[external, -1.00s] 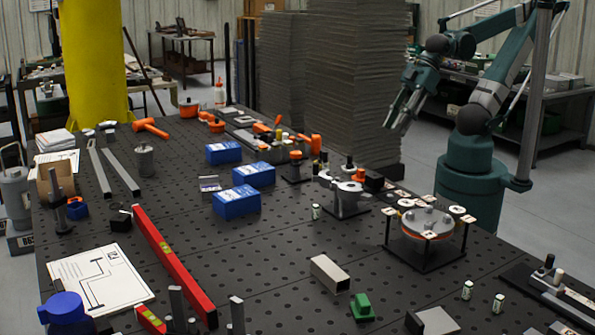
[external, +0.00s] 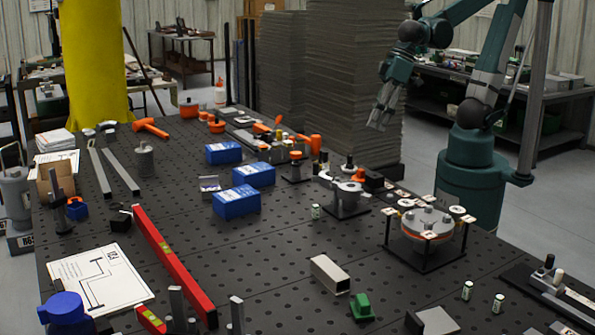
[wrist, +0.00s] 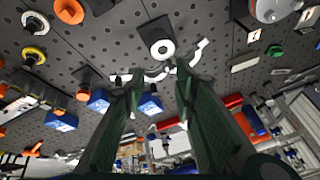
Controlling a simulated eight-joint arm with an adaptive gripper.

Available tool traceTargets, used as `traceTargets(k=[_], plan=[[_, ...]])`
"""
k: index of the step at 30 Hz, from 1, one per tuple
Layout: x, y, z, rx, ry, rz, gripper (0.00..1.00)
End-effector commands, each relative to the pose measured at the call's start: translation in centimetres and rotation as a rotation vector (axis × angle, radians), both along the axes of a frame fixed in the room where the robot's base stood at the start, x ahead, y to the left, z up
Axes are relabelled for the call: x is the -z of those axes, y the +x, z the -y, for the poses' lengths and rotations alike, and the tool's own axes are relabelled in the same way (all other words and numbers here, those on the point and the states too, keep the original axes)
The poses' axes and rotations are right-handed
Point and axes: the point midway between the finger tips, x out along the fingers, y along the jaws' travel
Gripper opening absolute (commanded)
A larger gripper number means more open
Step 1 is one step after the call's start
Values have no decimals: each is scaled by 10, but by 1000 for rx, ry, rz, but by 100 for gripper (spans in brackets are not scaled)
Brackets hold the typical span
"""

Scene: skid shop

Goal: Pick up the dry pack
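I cannot tell for sure which thing is the dry pack; no readable label names it. Blue boxes with white labels also stand mid-table: a front one (external: 236,202), a middle one (external: 254,174) and a back one (external: 223,153). My gripper (external: 381,119) is high beyond the table's right edge, apart from everything. In the wrist view its fingertips (wrist: 158,78) are spread with nothing between them.
A fixture with a round orange-edged part (external: 428,224) and a ring-topped bracket (external: 348,197) stand on the right side. A metal tube (external: 330,274) and green block (external: 362,307) lie in front. A long red level (external: 172,262) lies left. Bare table shows around the middle.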

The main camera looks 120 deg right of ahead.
Motion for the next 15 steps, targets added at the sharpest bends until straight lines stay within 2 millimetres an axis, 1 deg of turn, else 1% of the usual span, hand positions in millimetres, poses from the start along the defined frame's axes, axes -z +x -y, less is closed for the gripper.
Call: traceTargets(k=[1,7,15], plan=[[-2,7,0,22,10,-9,28],[0,31,-1,124,56,-53,28],[8,63,-1,264,110,-109,28]])
